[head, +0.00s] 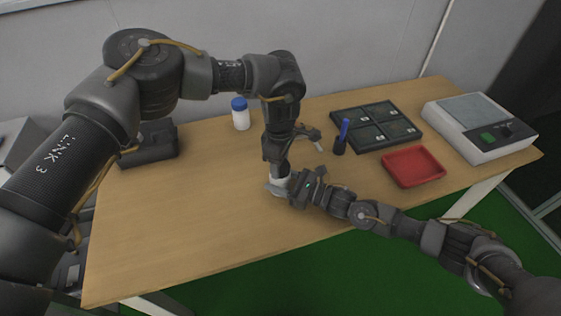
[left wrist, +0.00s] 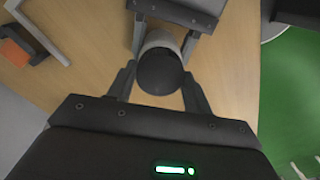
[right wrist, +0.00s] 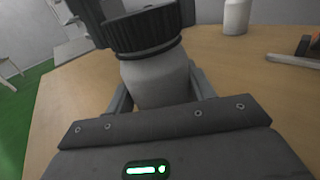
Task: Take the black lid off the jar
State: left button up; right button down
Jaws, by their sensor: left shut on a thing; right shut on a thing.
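The white jar (head: 279,187) stands upright near the front middle of the table, mostly hidden by my grippers in the head view. Its ribbed black lid (right wrist: 143,30) sits at the top of the white body (right wrist: 158,80) in the right wrist view; I cannot tell whether it is loosened. My left gripper (left wrist: 160,87) comes from above, shut on the black lid (left wrist: 160,72), one finger on each side. My right gripper (right wrist: 162,90) comes from the side, shut on the jar's body below the lid. In the head view the two grippers nearly meet.
A white bottle with a blue cap (head: 240,114) stands behind. A blue marker in a dark holder (head: 340,147), a black compartment tray (head: 376,126), a red tray (head: 413,167) and a scale (head: 482,126) stand to the right. The table's front left (head: 170,230) is clear.

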pick_arm(q)
jog(key=n, duration=0.5)
jog(key=shift+n, duration=0.4)
jog(key=n, duration=1.1)
jog(key=shift+d, duration=0.1)
jog(key=n, duration=0.4)
jog(key=shift+n, duration=0.4)
jog(key=n, duration=0.2)
jog(key=shift+n, duration=0.4)
jog(key=n, duration=0.7)
jog(key=shift+r, duration=0.1)
jog(key=n, duration=1)
jog(key=shift+w, duration=0.1)
jog(key=n, duration=0.7)
pick_arm(e)
jog(key=shift+s, duration=0.1)
pick_arm(q)
jog(key=shift+a, duration=0.3)
jog(key=shift+r, duration=0.2)
